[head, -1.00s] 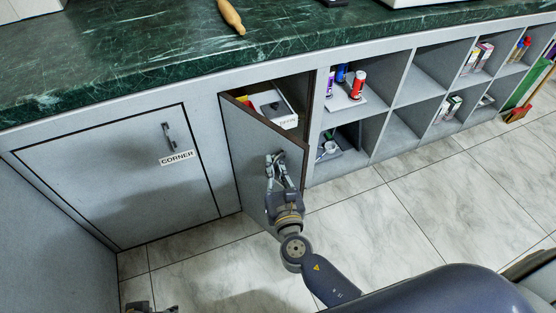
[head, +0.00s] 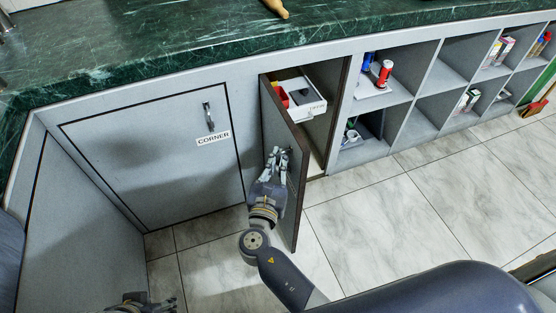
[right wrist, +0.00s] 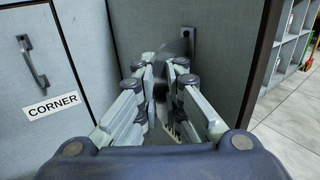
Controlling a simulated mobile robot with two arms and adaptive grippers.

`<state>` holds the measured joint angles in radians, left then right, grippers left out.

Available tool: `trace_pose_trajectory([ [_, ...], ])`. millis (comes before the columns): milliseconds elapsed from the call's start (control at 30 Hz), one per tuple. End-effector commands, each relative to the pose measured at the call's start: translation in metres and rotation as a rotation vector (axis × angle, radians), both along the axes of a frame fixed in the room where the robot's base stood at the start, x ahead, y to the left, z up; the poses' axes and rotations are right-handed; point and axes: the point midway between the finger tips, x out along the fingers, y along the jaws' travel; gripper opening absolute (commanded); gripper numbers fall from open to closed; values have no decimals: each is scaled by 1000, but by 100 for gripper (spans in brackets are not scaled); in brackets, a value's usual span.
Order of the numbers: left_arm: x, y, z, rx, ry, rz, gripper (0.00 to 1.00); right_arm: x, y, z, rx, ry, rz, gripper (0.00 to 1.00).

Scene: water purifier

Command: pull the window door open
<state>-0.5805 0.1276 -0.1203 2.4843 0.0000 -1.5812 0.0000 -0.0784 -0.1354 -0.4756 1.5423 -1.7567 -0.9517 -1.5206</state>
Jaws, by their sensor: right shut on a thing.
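The grey window door (head: 277,122) stands ajar, swung out from the cabinet under the green counter, and also shows in the right wrist view (right wrist: 228,50). My right gripper (head: 277,160) is at its outer face, shut on the door's handle; in the right wrist view the fingers (right wrist: 168,88) close around the handle and partly hide it. Inside the opening, a white box (head: 303,103) and something red and yellow show.
A shut door labelled CORNER (head: 160,160) is left of the opening, with a dark handle (head: 208,116). Open cubbies (head: 440,65) with small goods line the right. The tiled floor (head: 370,220) in front is clear. The green marble counter (head: 150,60) overhangs the fronts.

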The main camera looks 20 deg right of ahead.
Motion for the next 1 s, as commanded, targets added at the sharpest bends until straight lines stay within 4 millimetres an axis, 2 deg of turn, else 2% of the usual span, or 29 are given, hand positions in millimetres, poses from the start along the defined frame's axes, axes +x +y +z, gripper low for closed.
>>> trace_pose_trajectory([
  [33,0,0,0,-1,1,1,40,-4,-1,-6,-5,14,-5,0],
  [233,0,-2,-1,-6,2,4,40,-4,-1,-6,-4,13,-5,0],
  [267,0,-2,-1,-8,2,6,40,-4,-1,-6,-4,13,-5,11],
  [300,0,-3,-1,-9,2,6,40,-4,-1,-6,-3,13,-5,16],
  [667,-1,-2,-2,-6,5,4,40,-4,1,-3,1,6,-1,16],
  [767,0,-1,-2,-5,4,5,40,-13,6,-3,1,7,0,16],
  [1000,0,-2,-2,-5,3,5,40,-58,28,-4,1,9,-1,16],
])
